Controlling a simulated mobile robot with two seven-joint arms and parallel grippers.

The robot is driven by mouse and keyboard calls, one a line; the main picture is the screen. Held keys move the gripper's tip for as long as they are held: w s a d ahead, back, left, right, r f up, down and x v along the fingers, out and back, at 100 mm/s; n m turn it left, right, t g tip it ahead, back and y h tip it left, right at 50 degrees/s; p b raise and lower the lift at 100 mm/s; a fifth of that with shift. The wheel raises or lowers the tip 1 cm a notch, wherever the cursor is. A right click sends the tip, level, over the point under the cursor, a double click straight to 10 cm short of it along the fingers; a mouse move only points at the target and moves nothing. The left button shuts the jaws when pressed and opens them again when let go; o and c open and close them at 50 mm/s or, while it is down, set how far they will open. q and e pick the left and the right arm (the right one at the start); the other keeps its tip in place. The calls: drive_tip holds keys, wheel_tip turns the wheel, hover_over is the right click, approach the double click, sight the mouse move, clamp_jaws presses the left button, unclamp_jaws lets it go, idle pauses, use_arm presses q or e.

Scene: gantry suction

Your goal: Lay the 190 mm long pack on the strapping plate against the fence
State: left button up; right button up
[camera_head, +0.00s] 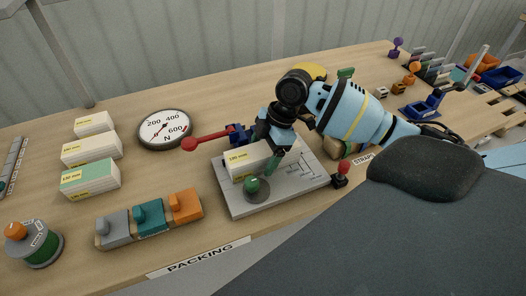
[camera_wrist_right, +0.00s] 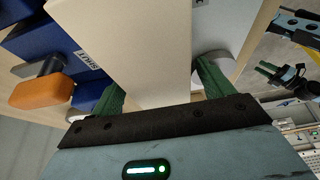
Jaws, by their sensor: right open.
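A cream pack (camera_head: 247,160) with a yellow label lies on the grey strapping plate (camera_head: 305,183) in the head view. Its printed length is too small to read surely. My right gripper (camera_head: 279,150) is over the pack's right end. In the right wrist view the pack (camera_wrist_right: 145,45) lies between the green fingers of my open right gripper (camera_wrist_right: 153,80); I cannot tell whether they touch it. The fence is hard to make out behind the arm, so contact with it cannot be told.
A red-balled lever (camera_head: 205,141) reaches left from a blue block (camera_head: 240,133). A round dial (camera_head: 165,128) and more packs (camera_head: 91,179) are at left. Coloured blocks (camera_head: 150,218) stand in front.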

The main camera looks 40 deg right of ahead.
drive_tip(key=v, duration=0.7)
drive_tip(key=shift+d+r, duration=0.15)
drive_tip(key=shift+r, duration=0.2)
drive_tip(key=shift+s, duration=0.1)
idle(0.6)
